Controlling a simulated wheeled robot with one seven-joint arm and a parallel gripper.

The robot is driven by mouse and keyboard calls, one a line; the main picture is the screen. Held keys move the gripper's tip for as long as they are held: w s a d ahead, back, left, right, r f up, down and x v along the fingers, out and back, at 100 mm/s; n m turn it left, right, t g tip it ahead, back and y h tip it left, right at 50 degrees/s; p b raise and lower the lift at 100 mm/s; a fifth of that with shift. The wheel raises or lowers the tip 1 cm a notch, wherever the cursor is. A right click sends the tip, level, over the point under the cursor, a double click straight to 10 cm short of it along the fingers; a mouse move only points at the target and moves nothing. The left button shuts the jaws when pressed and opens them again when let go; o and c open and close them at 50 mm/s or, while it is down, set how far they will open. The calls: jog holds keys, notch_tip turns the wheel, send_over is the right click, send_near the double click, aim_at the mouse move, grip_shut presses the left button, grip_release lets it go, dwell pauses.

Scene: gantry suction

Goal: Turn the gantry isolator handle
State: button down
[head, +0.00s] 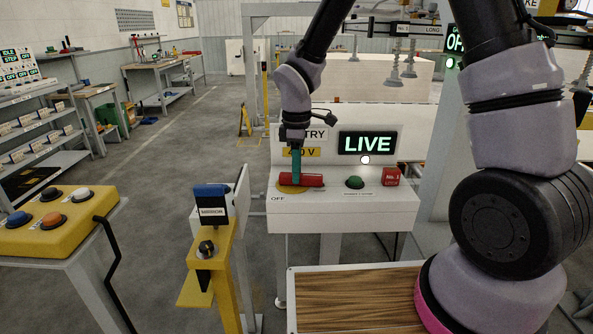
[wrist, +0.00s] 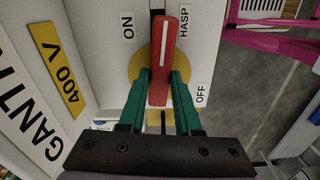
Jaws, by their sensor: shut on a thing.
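The red isolator handle (head: 304,180) lies on a yellow round plate (head: 290,188) on top of the white gantry panel box (head: 340,212). My gripper (head: 296,176) comes down from above onto the handle's left part. Its green fingers (wrist: 162,90) are shut on the handle, one on each side. The sign (head: 368,142) behind reads LIVE.
A yellow post with a blue-topped box (head: 212,200) stands front left. A yellow button box (head: 55,218) is at far left. Open floor lies left of the panel.

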jog(key=shift+n, duration=0.6)
jog(key=c, duration=0.6)
grip_release()
jog(key=shift+w, duration=0.1)
notch_tip(320, 180, up, 11)
jog(key=shift+f, duration=0.1)
